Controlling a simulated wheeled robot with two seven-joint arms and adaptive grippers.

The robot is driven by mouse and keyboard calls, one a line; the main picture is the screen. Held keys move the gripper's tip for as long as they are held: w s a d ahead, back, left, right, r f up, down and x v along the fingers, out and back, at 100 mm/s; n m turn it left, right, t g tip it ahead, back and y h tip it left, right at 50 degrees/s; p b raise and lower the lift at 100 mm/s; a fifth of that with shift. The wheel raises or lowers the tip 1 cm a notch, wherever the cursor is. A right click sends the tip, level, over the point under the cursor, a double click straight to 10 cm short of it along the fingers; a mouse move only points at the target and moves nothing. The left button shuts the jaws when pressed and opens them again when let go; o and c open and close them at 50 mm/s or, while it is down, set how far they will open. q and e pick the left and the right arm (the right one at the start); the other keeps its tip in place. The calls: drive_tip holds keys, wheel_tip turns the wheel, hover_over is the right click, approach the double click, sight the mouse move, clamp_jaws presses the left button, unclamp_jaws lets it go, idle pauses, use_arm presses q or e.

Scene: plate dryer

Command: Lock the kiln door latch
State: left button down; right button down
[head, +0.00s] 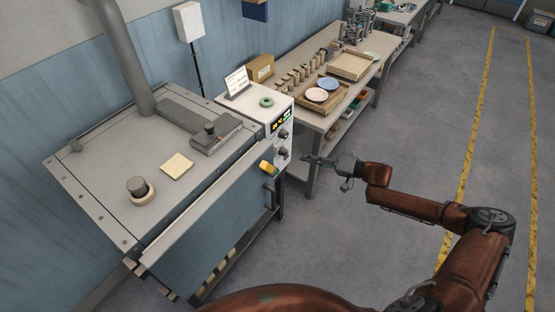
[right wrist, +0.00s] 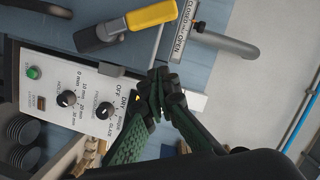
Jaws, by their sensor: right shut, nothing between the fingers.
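The kiln (head: 150,190) stands at the left with its blue door shut in front. Its latch (head: 268,168), a grey body with a yellow grip, sits beside the control panel. In the right wrist view the yellow latch grip (right wrist: 152,14) is tilted, its end near the CLOSED part of the CLOSED/OPEN plate (right wrist: 179,38). A grey door handle (right wrist: 225,42) is beside the plate. My right gripper (head: 308,158) is shut and empty, right of the latch and apart from it. Its fingertips (right wrist: 158,82) show near the panel edge. My left gripper is out of view.
The control panel (right wrist: 70,90) with knobs is close to my right fingers. A workbench (head: 335,95) with trays and plates stands behind. A grey pipe (head: 128,55) rises from the kiln top. The floor (head: 400,130) at right is clear.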

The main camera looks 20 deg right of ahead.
sight(267, 167)
drive_tip(key=shift+w+a, duration=0.1)
drive_tip(key=shift+w, duration=0.05)
